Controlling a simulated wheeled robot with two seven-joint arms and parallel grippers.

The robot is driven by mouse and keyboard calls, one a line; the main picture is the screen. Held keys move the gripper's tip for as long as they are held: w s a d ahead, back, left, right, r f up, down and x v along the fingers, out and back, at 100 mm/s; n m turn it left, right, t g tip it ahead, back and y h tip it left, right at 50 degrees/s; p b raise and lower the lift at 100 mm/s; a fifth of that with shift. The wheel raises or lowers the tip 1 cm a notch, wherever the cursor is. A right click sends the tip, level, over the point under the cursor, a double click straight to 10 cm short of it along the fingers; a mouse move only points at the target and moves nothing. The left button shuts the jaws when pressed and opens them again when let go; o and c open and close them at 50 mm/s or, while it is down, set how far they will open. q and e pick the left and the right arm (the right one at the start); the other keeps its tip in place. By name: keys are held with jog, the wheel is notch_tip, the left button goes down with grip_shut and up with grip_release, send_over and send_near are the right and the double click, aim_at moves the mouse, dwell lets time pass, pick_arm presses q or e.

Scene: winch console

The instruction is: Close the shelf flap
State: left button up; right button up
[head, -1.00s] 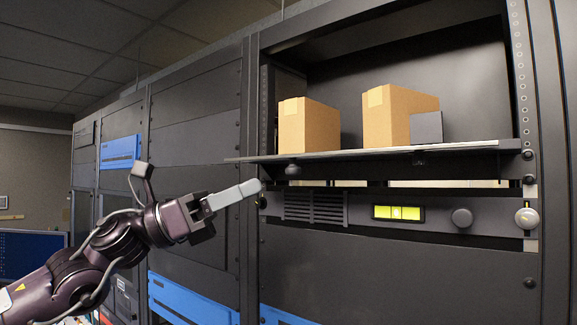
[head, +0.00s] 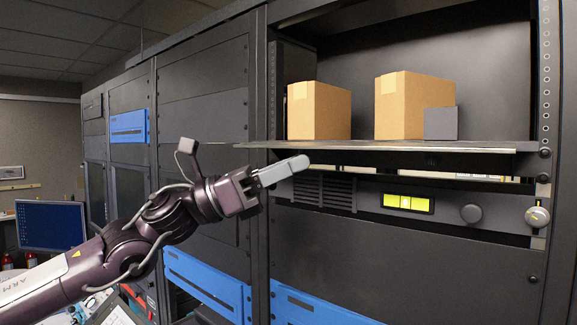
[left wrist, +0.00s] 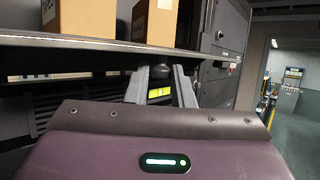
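The shelf flap (head: 400,147) is a thin dark panel lying level and jutting out at the front of the open bay in the head view. In the left wrist view its edge and underside (left wrist: 80,46) cross the upper part. A dark knob (left wrist: 160,72) under the flap shows between the fingertips of my left gripper (left wrist: 161,78). The grey fingers stand apart, with a visible gap around the knob. In the head view my left gripper (head: 305,163) is just below the flap's left part and hides that knob. My right gripper is not in view.
Two cardboard boxes (head: 319,111) (head: 412,104) and a small grey box (head: 440,124) stand on the shelf behind the flap. Free room lies in front of the rack.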

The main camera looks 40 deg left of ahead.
pick_arm(q)
grip_shut()
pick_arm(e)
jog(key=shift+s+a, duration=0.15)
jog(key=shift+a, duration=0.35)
